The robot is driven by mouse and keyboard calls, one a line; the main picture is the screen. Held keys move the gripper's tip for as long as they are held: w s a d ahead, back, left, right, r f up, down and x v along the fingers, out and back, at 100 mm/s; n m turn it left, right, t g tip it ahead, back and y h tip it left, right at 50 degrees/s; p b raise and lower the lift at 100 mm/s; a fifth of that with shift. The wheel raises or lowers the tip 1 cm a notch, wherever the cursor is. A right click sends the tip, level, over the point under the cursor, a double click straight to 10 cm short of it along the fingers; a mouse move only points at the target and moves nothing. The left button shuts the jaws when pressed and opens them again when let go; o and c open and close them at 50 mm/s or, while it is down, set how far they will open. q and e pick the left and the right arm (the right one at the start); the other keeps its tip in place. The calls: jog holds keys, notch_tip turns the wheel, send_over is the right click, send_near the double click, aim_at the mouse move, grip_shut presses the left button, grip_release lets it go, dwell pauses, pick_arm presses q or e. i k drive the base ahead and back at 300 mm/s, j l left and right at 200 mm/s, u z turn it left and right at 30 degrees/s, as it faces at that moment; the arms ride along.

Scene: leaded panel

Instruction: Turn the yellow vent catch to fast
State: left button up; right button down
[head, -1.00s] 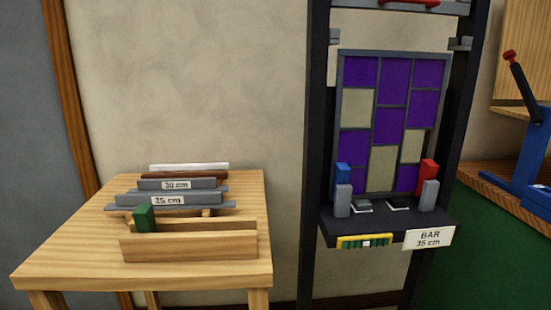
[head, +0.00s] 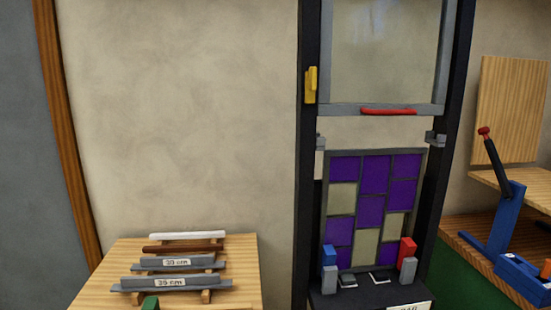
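The yellow vent catch (head: 311,86) is on the left post of the dark frame, beside the lower left part of the upper glazed sash (head: 388,50). It stands upright, its long side vertical. No fast or open marking can be read on it. The sash has a grey rim and a red handle (head: 388,112) on its bottom rail. The leaded panel (head: 371,211) of purple and beige panes stands below, with a gap of bare wall between it and the sash. Neither of my grippers shows in the head view.
A wooden table (head: 243,283) at lower left holds a rack of bars with length labels. A blue lever tool (head: 508,215) is on the right bench. The wall left of the frame is clear.

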aim_at(311, 77)
jog(key=i+l, duration=0.15)
jog(key=l, duration=0.35)
jog(key=i+l+u, duration=0.1)
jog(key=l, duration=0.35)
jog(key=i+l, duration=0.15)
jog(key=l, duration=0.35)
jog(key=u, duration=0.05)
